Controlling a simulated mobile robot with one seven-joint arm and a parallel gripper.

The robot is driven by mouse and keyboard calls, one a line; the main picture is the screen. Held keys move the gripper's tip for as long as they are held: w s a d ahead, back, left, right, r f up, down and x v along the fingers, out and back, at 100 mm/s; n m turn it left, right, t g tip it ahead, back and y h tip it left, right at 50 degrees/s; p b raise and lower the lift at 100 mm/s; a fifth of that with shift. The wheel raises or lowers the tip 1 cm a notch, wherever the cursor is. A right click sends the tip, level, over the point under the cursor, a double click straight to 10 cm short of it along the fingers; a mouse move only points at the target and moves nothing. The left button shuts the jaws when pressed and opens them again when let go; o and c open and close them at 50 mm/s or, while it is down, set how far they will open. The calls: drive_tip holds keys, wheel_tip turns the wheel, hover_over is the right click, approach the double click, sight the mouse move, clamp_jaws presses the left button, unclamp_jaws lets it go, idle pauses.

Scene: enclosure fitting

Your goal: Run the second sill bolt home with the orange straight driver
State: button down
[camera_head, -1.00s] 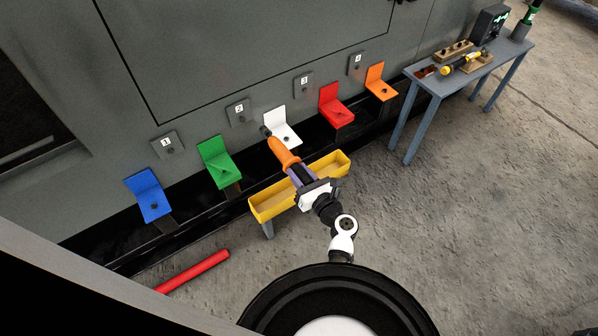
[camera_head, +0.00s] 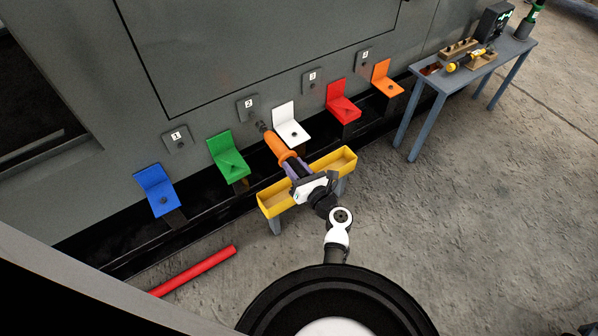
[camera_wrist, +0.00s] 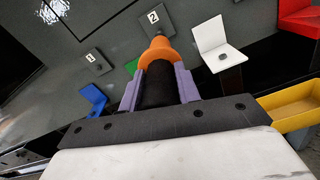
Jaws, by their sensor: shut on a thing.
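My gripper (camera_head: 293,163) is shut on the orange straight driver (camera_head: 278,144), above the yellow trough. The driver's dark tip (camera_head: 262,127) points toward the wall, between the green bracket (camera_head: 228,157) and the white bracket (camera_head: 291,126), below the plate marked 2 (camera_head: 248,108). In the wrist view, the purple fingers (camera_wrist: 160,88) hold the driver's dark body, and its orange front (camera_wrist: 155,52) points toward plate 2 (camera_wrist: 153,17). The tip is hidden there. Dark spots show on the plates and bracket ledges; I cannot tell which is the second sill bolt.
A yellow trough (camera_head: 275,204) stands under my gripper. Blue (camera_head: 157,190), red (camera_head: 341,101) and orange (camera_head: 387,78) brackets line the sill. A red bar (camera_head: 195,271) lies on the floor. A tool table (camera_head: 440,82) stands at right; the floor before it is clear.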

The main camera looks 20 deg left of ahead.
drive_tip(key=shift+r+x, duration=0.2)
drive_tip(key=shift+x, duration=1.7)
drive_tip(key=shift+w, duration=0.1)
drive_tip(key=shift+r, duration=0.1)
drive_tip(key=shift+p+x, duration=0.4)
drive_tip(key=shift+x, duration=0.7)
idle(1.5)
drive_tip(key=shift+a+r, duration=0.1)
drive_tip(key=shift+a, duration=0.15)
idle(1.2)
drive_tip(key=shift+p+v, duration=1.05)
drive_tip(key=shift+v, duration=2.15)
drive_tip(key=shift+d, duration=0.1)
